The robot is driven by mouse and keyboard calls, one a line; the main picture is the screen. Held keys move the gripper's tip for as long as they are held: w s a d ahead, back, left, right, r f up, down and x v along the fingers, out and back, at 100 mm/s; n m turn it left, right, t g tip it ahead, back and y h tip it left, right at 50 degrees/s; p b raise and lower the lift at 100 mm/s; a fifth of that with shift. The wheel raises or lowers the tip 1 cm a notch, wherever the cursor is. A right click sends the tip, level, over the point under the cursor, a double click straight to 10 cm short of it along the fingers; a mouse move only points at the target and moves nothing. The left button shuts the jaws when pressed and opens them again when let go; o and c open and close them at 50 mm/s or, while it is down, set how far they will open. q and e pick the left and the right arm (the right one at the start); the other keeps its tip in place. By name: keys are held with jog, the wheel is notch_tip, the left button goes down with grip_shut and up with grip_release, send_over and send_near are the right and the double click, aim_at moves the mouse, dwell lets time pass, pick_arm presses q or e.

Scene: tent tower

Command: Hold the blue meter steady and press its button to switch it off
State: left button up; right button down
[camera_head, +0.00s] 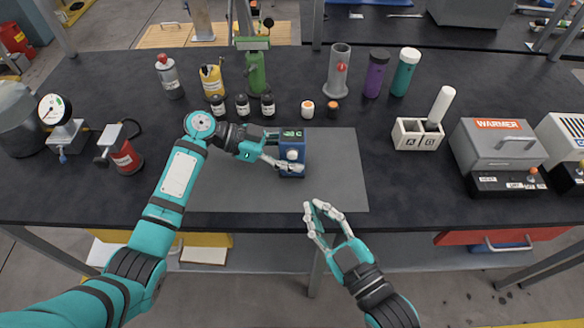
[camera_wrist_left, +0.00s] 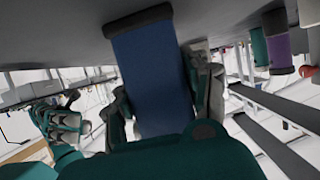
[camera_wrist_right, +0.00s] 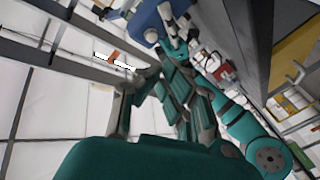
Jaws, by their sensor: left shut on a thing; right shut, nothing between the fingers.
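The blue meter (camera_head: 299,146) stands on the grey mat in the middle of the table, with a green display on top and a pale round part on its face. My left gripper (camera_head: 284,152) is shut on it from the left, one finger crossing its lower front. In the left wrist view the meter's blue body (camera_wrist_left: 150,75) sits between the fingers. My right gripper (camera_head: 314,207) is shut and empty, below and apart from the meter, near the table's front edge. The meter's button is too small to make out for certain. A blue patch, likely the meter (camera_wrist_right: 148,18), shows in the right wrist view.
Small dark bottles (camera_head: 242,105) and white and orange caps (camera_head: 307,109) stand behind the meter. The grey mat (camera_head: 343,165) is clear right of the meter.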

aim_at(292, 156)
jog(key=s+n, duration=0.1)
jog(key=n, duration=0.3)
jog(key=n+g+y, duration=0.1)
jog(key=n, duration=0.4)
jog(key=s+n+y, duration=0.1)
jog(key=n, duration=0.4)
jog(key=shift+s+d+r, duration=0.1)
jog(key=shift+s+d, duration=0.2)
jog(key=shift+s, duration=0.05)
jog(key=w+d+x, duration=0.1)
jog(key=d+x, duration=0.1)
jog(key=x, duration=1.1)
jog(key=shift+w, duration=0.3)
